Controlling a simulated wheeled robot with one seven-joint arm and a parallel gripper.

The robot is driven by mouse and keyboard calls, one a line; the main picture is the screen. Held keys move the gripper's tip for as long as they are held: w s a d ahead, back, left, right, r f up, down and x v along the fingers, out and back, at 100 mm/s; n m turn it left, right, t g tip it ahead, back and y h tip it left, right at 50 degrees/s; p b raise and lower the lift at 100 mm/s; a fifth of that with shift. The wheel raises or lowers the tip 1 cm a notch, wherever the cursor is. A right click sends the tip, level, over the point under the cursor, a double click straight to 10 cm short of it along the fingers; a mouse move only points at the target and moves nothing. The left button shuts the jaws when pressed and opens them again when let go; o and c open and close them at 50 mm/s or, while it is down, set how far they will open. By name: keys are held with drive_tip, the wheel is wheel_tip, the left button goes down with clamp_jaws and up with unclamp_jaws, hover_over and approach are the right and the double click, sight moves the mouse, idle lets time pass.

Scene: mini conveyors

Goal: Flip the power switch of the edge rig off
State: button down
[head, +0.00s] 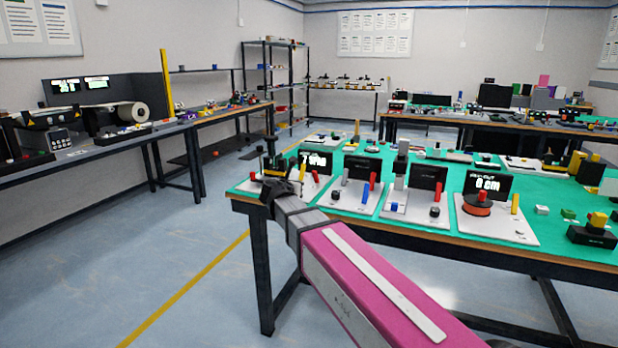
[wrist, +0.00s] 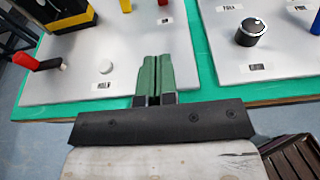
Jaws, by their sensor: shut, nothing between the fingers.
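My gripper (head: 274,178) is over the front-left corner of the green table, at the leftmost grey rig board (head: 315,186). In the wrist view my green fingers (wrist: 155,60) are together and empty over the front edge of that board (wrist: 80,82). No readable label names the edge rig.
Further rigs and displays stand along the table. Floor is clear to the left.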

approach(313, 174)
drive_tip(key=w+f, duration=0.1)
drive_tip(key=f, duration=0.1)
drive_tip(key=w+d+f, duration=0.1)
drive_tip(key=w, duration=0.1)
drive_tip(key=shift+f, duration=0.4)
drive_tip(key=shift+w+d+r, duration=0.2)
drive_tip(key=shift+w+r, duration=0.1)
drive_tip(key=shift+w, duration=0.15)
drive_tip(key=shift+w+d+r, duration=0.2)
drive_tip(key=shift+w+r, duration=0.15)
drive_tip(key=shift+w, duration=0.1)
drive_tip(key=shift+w+d+r, duration=0.2)
drive_tip(key=shift+w+r, duration=0.2)
drive_tip(key=shift+w, duration=0.15)
